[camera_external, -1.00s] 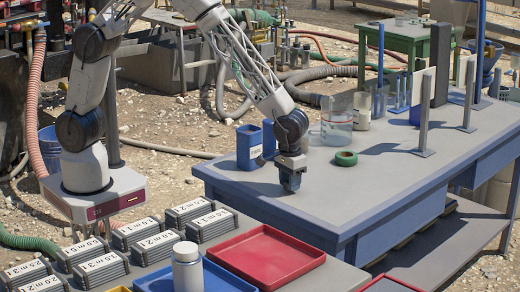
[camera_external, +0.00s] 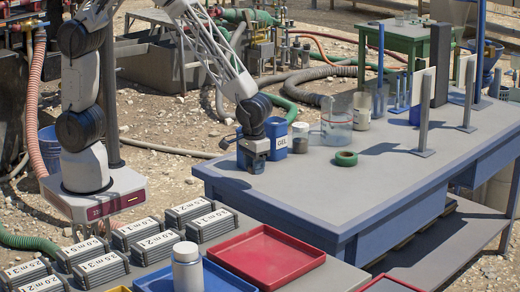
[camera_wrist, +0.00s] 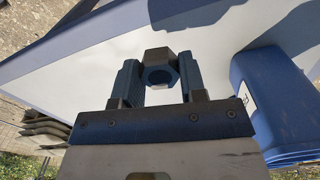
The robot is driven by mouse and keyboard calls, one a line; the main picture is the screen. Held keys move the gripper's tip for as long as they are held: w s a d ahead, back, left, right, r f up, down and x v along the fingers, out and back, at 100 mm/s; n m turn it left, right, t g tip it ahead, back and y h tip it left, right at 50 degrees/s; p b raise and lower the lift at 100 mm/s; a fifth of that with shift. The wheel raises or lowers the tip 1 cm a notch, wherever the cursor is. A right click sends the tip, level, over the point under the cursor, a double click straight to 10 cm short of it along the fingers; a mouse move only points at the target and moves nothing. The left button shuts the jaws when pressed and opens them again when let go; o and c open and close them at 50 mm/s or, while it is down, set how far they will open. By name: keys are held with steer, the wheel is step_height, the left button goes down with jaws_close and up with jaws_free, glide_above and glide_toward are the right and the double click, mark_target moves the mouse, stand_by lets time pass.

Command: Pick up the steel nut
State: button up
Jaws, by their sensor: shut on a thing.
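The steel nut (camera_wrist: 157,55) is a dark hexagonal ring with a hole. In the wrist view it sits between the two fingertips of my gripper (camera_wrist: 158,82), which is shut on it. In the external view my gripper (camera_external: 254,164) points down over the left end of the blue-edged workbench (camera_external: 300,196), in front of the blue containers. The nut cannot be made out there. Whether the nut touches the bench top or hangs just above it, I cannot tell.
A blue GEL container (camera_external: 276,138) stands close to the right of my gripper. A small jar (camera_external: 300,138), a green ring (camera_external: 346,158) and a glass beaker (camera_external: 337,125) stand farther right. The bench's front middle is clear. A red tray (camera_external: 266,256) lies in the foreground.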

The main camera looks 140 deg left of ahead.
steer(key=shift+s+d+r, duration=0.1)
steer(key=shift+s+d, duration=0.25)
steer(key=shift+s, duration=0.3)
steer(key=shift+s+d+r, duration=0.1)
steer(key=shift+s+d, duration=0.2)
steer(key=shift+s, duration=0.4)
steer(key=shift+s+d, duration=0.35)
steer(key=shift+s, duration=0.3)
